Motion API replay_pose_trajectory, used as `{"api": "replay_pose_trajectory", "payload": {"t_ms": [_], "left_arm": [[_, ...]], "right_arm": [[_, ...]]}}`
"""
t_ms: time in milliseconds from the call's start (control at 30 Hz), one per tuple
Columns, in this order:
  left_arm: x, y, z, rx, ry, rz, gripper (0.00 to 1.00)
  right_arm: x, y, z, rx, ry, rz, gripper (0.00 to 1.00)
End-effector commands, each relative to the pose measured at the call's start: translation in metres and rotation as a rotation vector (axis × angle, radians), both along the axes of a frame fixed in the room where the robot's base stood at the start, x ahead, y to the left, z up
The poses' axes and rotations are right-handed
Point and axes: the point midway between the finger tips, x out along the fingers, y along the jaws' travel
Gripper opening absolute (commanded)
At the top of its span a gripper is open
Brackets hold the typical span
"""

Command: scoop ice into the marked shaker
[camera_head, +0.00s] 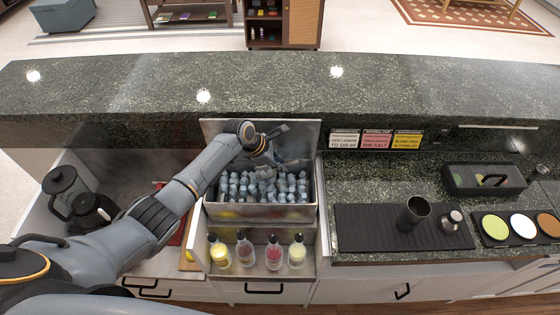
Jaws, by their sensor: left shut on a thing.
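My left arm reaches in from the left, and my left gripper (285,150) is over the back of the ice bin (262,212). It is shut on what seems to be the scoop, which is mostly hidden and hard to tell from the dark fingers. The bin is full of grey-blue ice cubes (260,187). A dark metal shaker tin (413,214) stands on the black bar mat (372,228) to the right. I cannot make out a mark on it. My right gripper is not in view.
Several bottles (273,252) stand in a rack at the bin's front. A small metal piece (452,220) is beside the tin. Signs (376,139), a dark caddy (485,181) and rimmer dishes (522,226) are right. A blender (75,195) is left. The raised counter (280,85) is clear.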

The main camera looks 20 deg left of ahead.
Motion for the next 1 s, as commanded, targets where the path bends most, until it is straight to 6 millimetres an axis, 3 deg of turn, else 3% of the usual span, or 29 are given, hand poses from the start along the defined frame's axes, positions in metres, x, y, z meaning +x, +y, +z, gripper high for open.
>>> {"api": "replay_pose_trajectory", "payload": {"t_ms": [500, 1000], "left_arm": [[0.001, -0.001, 0.049, 0.294, 0.083, 0.001, 0.00], [0.000, 0.000, 0.051, 0.316, 0.091, 0.002, 0.00]], "right_arm": [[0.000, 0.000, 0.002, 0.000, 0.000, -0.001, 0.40], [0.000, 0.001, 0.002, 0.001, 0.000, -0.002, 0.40]]}}
